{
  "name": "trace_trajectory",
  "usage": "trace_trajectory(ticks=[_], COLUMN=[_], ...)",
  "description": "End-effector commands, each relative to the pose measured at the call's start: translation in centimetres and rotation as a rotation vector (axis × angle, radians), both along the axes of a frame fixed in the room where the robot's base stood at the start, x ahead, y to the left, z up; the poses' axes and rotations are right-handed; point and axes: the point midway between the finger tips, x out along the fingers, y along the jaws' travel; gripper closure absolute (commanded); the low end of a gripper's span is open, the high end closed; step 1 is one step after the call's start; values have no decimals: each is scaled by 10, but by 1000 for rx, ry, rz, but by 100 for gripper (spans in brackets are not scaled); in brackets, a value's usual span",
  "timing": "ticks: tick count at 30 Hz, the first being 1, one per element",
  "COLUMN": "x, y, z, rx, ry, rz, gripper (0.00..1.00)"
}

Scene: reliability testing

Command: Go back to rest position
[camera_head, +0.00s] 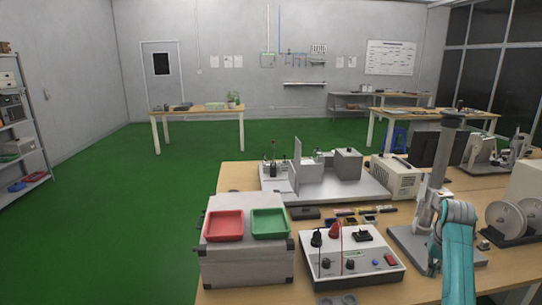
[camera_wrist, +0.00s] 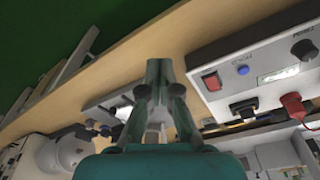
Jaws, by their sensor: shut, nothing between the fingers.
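My gripper (camera_wrist: 165,68) shows in the wrist view with its teal fingers brought together and nothing between them. It hangs over the wooden workbench (camera_wrist: 225,28), to the left of the white test box (camera_wrist: 262,68). In the head view my teal arm (camera_head: 457,245) stands at the lower right, to the right of the same test box (camera_head: 345,268). I cannot make out the fingertips in the head view.
A grey case (camera_head: 245,262) bears a red tray (camera_head: 223,226) and a green tray (camera_head: 270,224). A grey column stand (camera_head: 435,185) stands close behind my arm. Reels (camera_head: 505,218) are at the right. Green floor (camera_head: 110,220) lies open at the left.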

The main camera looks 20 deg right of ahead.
Motion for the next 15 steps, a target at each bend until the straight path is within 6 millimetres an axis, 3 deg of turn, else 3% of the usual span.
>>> trace_trajectory(ticks=[2,15], x=[0,8], y=[0,31], z=[0,-53], rx=[0,-37], ry=[0,-41], rz=[0,40], gripper=[100,100])
